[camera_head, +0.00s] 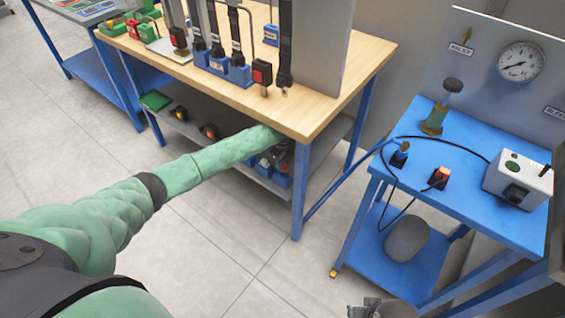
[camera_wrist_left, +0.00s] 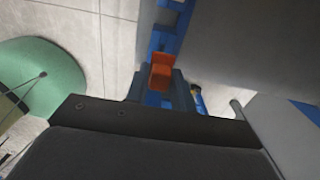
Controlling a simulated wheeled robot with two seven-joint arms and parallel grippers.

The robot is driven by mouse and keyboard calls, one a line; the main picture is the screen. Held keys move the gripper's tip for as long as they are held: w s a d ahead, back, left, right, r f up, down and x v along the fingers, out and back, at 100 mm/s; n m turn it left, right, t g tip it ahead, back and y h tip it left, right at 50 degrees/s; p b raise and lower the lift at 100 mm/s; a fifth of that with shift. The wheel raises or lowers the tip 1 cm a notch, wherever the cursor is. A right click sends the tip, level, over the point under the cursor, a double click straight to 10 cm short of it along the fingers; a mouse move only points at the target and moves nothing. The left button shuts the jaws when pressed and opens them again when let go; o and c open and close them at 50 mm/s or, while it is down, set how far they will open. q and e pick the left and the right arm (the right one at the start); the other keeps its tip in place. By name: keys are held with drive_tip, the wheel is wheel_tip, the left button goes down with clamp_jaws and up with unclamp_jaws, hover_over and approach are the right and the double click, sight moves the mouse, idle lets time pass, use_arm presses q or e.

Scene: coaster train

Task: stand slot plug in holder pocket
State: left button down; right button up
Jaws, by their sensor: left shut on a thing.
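My left arm reaches from the left to the lower shelf of the wooden-topped table. My left gripper (camera_head: 283,158) is dark and partly hidden under the tabletop's front edge. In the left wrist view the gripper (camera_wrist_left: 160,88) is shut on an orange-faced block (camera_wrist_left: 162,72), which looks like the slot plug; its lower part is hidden. Blue parts (camera_head: 282,180) show on the shelf just below the gripper; I cannot tell whether they are the holder or touch the plug. A dark grey part (camera_head: 383,308) at the bottom edge may be my right gripper; its jaws are unclear.
Blue holders (camera_head: 230,70) and upright tools stand on the wooden tabletop (camera_head: 325,108). Dark plugs with yellow (camera_head: 181,113) and orange (camera_head: 208,131) faces stand on the shelf. A blue cart (camera_head: 455,205) with a gauge panel and cables is at right. Floor between is clear.

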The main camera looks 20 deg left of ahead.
use_arm(q)
drive_tip(key=shift+p, duration=0.3)
idle(0.4)
drive_tip(key=shift+f+b, duration=1.1)
drive_tip(key=shift+f, duration=1.2)
idle(0.3)
drive_tip(key=c, duration=1.1)
unclamp_jaws()
